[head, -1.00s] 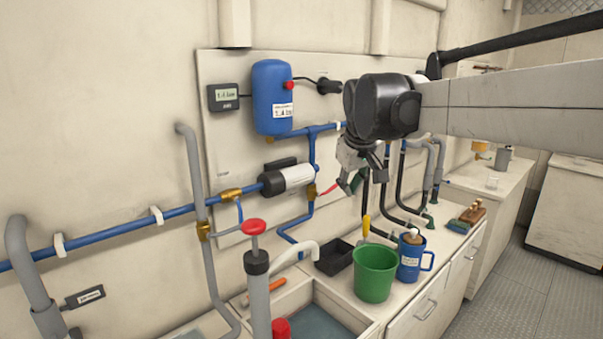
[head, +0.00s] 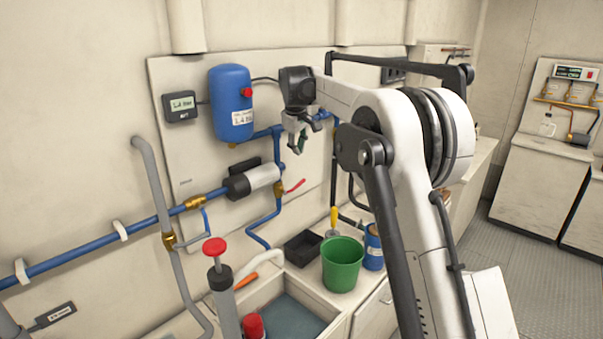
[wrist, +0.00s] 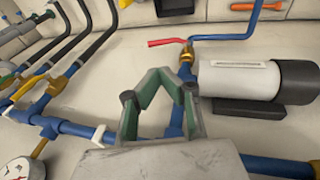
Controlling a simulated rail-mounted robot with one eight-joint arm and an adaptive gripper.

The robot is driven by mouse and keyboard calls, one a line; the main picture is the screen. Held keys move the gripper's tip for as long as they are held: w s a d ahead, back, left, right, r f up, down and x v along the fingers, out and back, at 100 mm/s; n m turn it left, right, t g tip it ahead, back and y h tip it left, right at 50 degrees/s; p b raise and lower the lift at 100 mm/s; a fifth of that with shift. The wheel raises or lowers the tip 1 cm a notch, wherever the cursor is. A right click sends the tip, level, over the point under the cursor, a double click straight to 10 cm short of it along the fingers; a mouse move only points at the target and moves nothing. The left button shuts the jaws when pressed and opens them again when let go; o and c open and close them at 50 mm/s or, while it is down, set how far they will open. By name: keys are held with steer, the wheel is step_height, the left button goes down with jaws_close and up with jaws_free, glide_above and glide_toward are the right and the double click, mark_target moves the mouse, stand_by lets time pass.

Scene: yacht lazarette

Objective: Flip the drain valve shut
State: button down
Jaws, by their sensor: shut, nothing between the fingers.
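The drain valve has a brass body (head: 279,189) on the blue pipe below the white pump. Its red lever (head: 295,187) sticks out to the right and tilts slightly up. In the wrist view the red lever (wrist: 167,42) points left from the brass body (wrist: 187,55), beyond my fingertips. My gripper (head: 298,150) is in front of the wall panel, above the lever and apart from it. Its green-grey fingers (wrist: 168,76) are shut and empty.
The white and black pump (head: 252,182) and blue tank (head: 233,105) are left of my gripper. A green bucket (head: 342,265), black tray (head: 303,248) and blue mug (head: 373,248) stand on the counter below. Blue pipes (wrist: 70,127) run near my fingers in the wrist view.

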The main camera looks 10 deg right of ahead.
mark_target(300, 183)
steer(key=p+x, duration=0.1)
steer(key=x, duration=0.8)
steer(key=p+x, duration=0.1)
steer(key=x, duration=0.4)
steer(key=shift+w+f+p, duration=0.15)
steer(key=shift+w+p, duration=0.15)
steer(key=shift+w, duration=0.05)
